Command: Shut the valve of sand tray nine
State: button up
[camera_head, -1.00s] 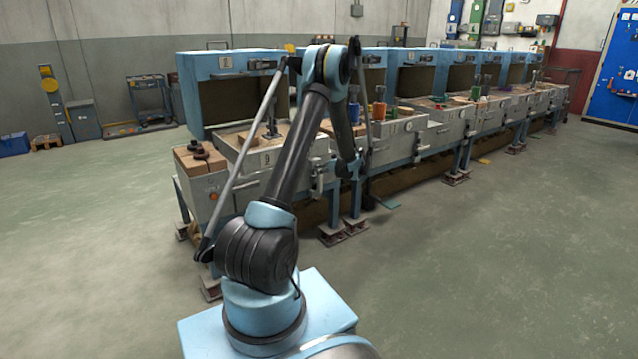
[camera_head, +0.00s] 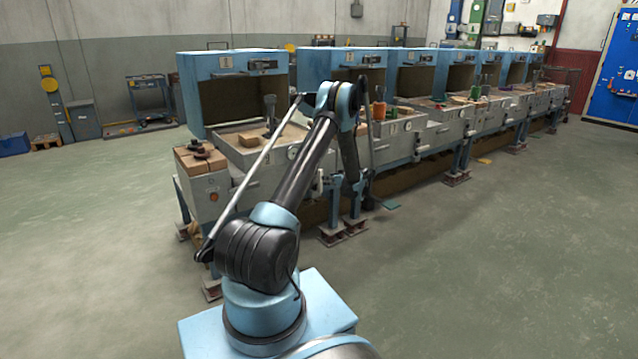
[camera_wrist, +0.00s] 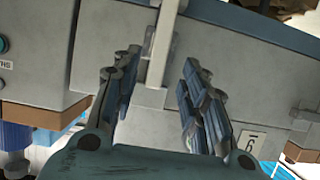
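In the wrist view, my gripper (camera_wrist: 158,70) is open, with its two ribbed fingers apart. A pale grey bar (camera_wrist: 162,35), which looks like a valve lever, stands between the fingertips against a grey tray front (camera_wrist: 215,65). I cannot see a finger touching it. A small white plate (camera_wrist: 249,141) right of the right finger bears a digit like a 6 or a turned 9. In the head view, my arm reaches to the front of the row of sand trays; the gripper is hard to make out there.
The near sand tray (camera_head: 228,151) holds a dark tool upright in its sand. Blue hoods (camera_head: 232,62) stand behind the trays. Bricks (camera_head: 192,163) lie at the row's left end. The green floor (camera_head: 500,260) at right is clear. A teal button (camera_wrist: 3,44) shows in the wrist view.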

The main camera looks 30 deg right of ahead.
jog(key=x, duration=0.9)
jog(key=shift+w+f, duration=0.1)
jog(key=shift+w, duration=0.2)
jog(key=shift+a, duration=0.1)
grip_shut()
